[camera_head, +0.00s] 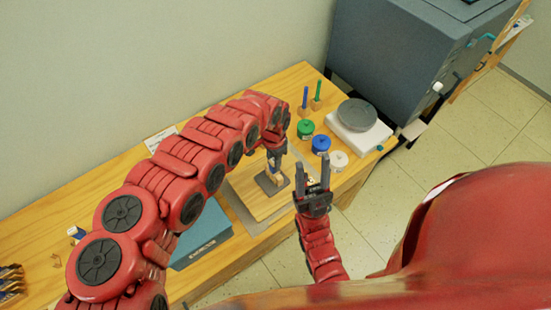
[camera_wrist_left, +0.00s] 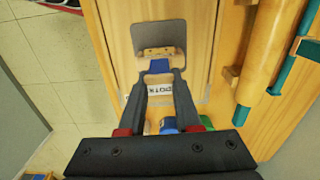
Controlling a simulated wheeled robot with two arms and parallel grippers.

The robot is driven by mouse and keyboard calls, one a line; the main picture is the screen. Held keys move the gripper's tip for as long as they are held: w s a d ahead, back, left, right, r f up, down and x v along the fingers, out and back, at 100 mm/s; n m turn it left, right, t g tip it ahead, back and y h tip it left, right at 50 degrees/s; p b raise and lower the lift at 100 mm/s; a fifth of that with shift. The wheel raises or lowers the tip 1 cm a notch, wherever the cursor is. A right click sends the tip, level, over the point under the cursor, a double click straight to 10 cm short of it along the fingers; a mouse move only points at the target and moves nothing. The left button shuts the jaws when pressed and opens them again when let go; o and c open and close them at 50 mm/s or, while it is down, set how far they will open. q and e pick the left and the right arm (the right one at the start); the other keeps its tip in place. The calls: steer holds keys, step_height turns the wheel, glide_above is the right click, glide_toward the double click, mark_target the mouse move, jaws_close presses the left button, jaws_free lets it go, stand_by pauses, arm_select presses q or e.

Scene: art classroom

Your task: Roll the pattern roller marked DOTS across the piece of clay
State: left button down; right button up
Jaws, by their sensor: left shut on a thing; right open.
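My left gripper (camera_head: 277,160) is shut on the pattern roller (camera_wrist_left: 157,66). The roller has a blue part, a pale wooden cylinder and a white label reading DOTS, upside down in the left wrist view. The piece of clay (camera_head: 266,187) is a flat dark grey slab on a wooden board; it also shows in the left wrist view (camera_wrist_left: 158,28). The roller's wooden end is at the clay's near edge in the wrist view; I cannot tell whether it presses on it. My right gripper (camera_head: 313,172) is open and empty, to the right of the board.
The wooden board (camera_head: 255,205) lies on the table. Green (camera_head: 305,128), blue (camera_head: 320,144) and white (camera_head: 338,160) jars stand to the right. Behind them is a turntable (camera_head: 357,114). A blue box (camera_head: 208,245) lies to the left. A rolling pin (camera_wrist_left: 268,50) lies right in the wrist view.

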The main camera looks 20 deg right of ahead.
arm_select(q)
steer(key=shift+s+a+p, duration=0.15)
steer(key=shift+a+p, duration=0.2)
steer(key=shift+a, duration=0.25)
steer(key=shift+s+a+p, duration=0.3)
steer(key=shift+a+p, duration=0.4)
steer(key=shift+p, duration=0.1)
steer(key=shift+s+a+p, duration=0.25)
steer(key=shift+a+p, duration=0.4)
steer(key=shift+p, duration=0.1)
steer(key=shift+a, duration=0.1)
steer(key=shift+s+a+p, duration=0.35)
steer(key=shift+a+p, duration=0.2)
steer(key=shift+a, duration=0.05)
steer(key=shift+w, duration=0.1)
